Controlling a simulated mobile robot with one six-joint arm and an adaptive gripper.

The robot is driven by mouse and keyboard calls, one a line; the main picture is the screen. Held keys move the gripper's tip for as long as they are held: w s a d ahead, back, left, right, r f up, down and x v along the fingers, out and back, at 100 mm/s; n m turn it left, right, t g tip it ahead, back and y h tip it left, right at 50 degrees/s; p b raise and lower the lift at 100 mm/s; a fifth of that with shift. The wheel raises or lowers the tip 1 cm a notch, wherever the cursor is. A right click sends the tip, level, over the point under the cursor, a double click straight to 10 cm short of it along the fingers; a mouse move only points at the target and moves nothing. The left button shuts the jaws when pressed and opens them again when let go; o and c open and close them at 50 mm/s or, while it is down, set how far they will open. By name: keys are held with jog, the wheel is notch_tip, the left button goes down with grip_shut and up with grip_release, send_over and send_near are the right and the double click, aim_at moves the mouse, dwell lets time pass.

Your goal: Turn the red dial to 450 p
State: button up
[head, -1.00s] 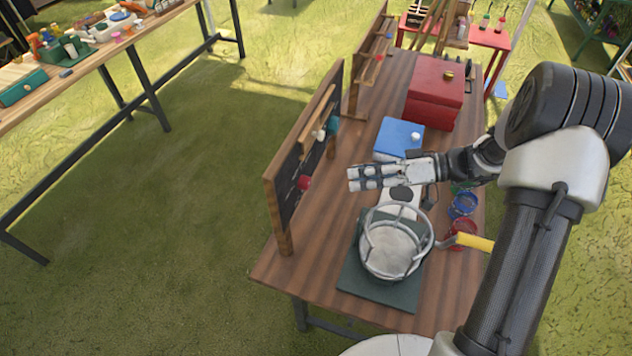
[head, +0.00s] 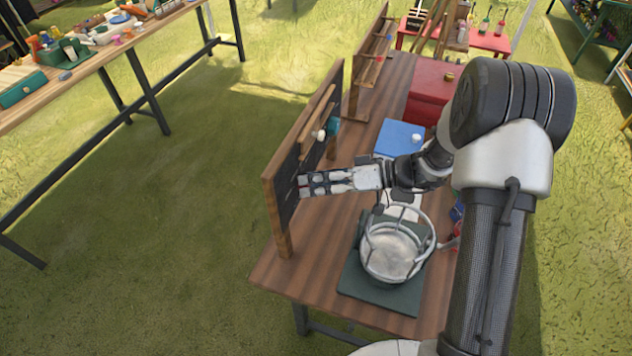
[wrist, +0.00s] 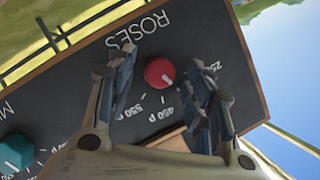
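The red dial (wrist: 160,73) sits on the dark board (wrist: 75,100) under the word ROSES in the wrist view. Its short white mark points down and to the right, toward the side with the 450 p label (wrist: 187,107); the exact setting is hard to read. A 550 p label (wrist: 127,109) and a partly hidden label starting with 250 also show. My gripper (wrist: 162,60) is open, with one finger on each side of the dial; I cannot tell whether they touch it. In the head view my gripper (head: 304,186) is at the board and hides the dial.
A teal dial (wrist: 16,151) is on the same board. The board (head: 283,225) stands on a wooden table (head: 300,270). A wire-rimmed bowl (head: 392,250), a blue box (head: 399,138) and a red box (head: 428,95) stand nearby.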

jog(key=c, duration=1)
jog(key=shift+w+f+m+g+y+b, duration=0.15)
jog(key=shift+m+g+y+b, duration=0.4)
jog(key=shift+m, duration=0.95)
jog(key=shift+f+m+g+y+b, duration=0.1)
jog(key=shift+m+g+y+b, duration=0.4)
jog(key=shift+m, duration=1)
jog(key=shift+y, duration=0.25)
jog(key=o, duration=1.1)
jog(key=shift+d, duration=0.15)
